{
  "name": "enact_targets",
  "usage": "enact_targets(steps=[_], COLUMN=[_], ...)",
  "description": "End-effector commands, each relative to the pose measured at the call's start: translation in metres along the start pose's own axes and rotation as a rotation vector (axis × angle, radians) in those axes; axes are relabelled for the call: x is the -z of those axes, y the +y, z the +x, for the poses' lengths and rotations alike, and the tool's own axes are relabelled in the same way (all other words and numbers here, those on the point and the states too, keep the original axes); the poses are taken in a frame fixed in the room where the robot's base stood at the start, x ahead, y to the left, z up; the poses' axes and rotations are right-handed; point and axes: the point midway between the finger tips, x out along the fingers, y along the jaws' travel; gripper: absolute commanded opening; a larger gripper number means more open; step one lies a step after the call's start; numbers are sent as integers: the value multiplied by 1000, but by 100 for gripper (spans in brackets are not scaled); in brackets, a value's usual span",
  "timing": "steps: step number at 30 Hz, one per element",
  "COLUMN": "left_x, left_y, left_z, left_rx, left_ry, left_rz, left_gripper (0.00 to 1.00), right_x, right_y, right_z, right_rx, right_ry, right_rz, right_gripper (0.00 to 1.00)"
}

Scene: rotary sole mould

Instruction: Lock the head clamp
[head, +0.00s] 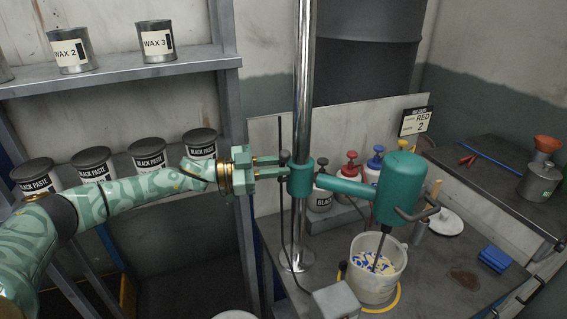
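The teal head clamp (301,180) is a collar around the upright chrome column (304,90). A small dark-knobbed lever (285,156) stands at its left side. The teal mixer head (400,188) hangs from the arm to the right of the clamp, its shaft reaching down into a white bucket (378,275). My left gripper (282,166) comes in from the left, with its fingertips at the lever beside the clamp. A gap shows between the fingers, but I cannot tell whether they press on the lever. My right gripper is not in view.
Black paste tins (92,163) stand on the shelf behind my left arm. Wax tins (155,42) stand on the shelf above. Pump bottles (349,168) stand behind the mixer arm. A grey box (336,302) sits at the column's front right. A blue block (495,259) lies at right.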

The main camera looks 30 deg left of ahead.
Motion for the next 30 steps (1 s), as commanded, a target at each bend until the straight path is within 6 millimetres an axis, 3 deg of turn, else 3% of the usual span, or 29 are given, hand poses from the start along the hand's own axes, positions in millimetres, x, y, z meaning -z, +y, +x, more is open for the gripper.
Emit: enact_targets(steps=[4, 12, 15, 30], left_x=[0, -1, -1, 0], left_y=[0, 0, 0, 6], left_z=[14, 17, 17, 17], left_rx=[-1, 0, 0, -6], left_ry=[0, -2, -1, -19], left_rz=[0, 0, 0, 86], left_gripper=[19, 19, 0, 0], right_x=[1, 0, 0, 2], right_y=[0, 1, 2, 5], right_z=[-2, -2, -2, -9], right_rx=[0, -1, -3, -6], right_ry=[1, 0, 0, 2], right_rz=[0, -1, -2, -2], right_gripper=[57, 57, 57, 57])
